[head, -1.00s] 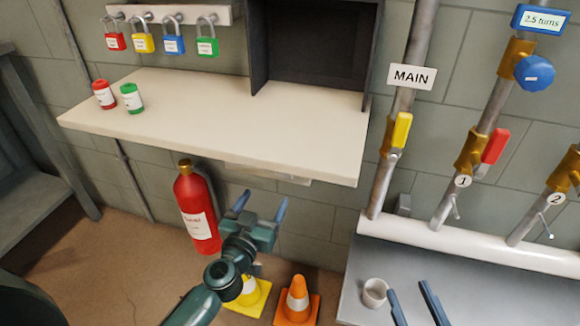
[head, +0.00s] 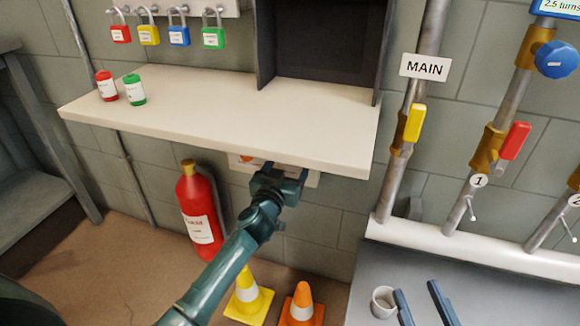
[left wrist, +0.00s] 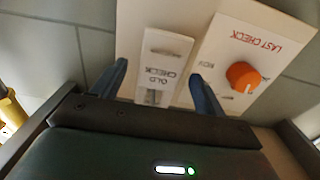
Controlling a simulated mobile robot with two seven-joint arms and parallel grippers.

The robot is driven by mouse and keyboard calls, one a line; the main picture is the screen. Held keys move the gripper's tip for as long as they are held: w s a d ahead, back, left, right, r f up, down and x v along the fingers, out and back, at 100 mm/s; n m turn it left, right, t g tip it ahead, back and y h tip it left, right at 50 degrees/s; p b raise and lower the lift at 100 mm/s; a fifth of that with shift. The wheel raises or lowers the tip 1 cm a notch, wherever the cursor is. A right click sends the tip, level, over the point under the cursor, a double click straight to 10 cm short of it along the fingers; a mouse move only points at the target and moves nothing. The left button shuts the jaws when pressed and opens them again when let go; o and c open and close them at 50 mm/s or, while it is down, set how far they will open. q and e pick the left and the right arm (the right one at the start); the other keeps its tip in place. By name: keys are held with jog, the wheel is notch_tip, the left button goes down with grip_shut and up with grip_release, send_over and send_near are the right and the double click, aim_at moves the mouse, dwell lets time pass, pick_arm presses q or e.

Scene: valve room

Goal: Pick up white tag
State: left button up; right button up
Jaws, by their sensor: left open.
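A white tag (left wrist: 165,50) with upside-down lettering, seemingly OLD CHECK, shows in the left wrist view against a pale panel on the wall. My left gripper (left wrist: 158,75) is open, with one blue finger on each side of the tag's lower part. I cannot tell whether the fingers touch it. In the head view my left gripper (head: 278,184) is just under the shelf's front edge, its fingertips hidden. My right gripper (head: 421,303) is at the lower right, its two blue fingers apart and nothing visible between them.
A LAST CHECK board (left wrist: 250,48) with an orange knob (left wrist: 243,77) is close beside the tag. The shelf (head: 230,118) hangs above my left gripper. A red extinguisher (head: 198,212) and cones (head: 301,306) stand below. A white cup (head: 383,302) is beside my right gripper.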

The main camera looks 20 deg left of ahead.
pick_arm(q)
jog(key=shift+w, duration=0.15)
jog(key=c, duration=1)
jog(key=shift+c, duration=0.2)
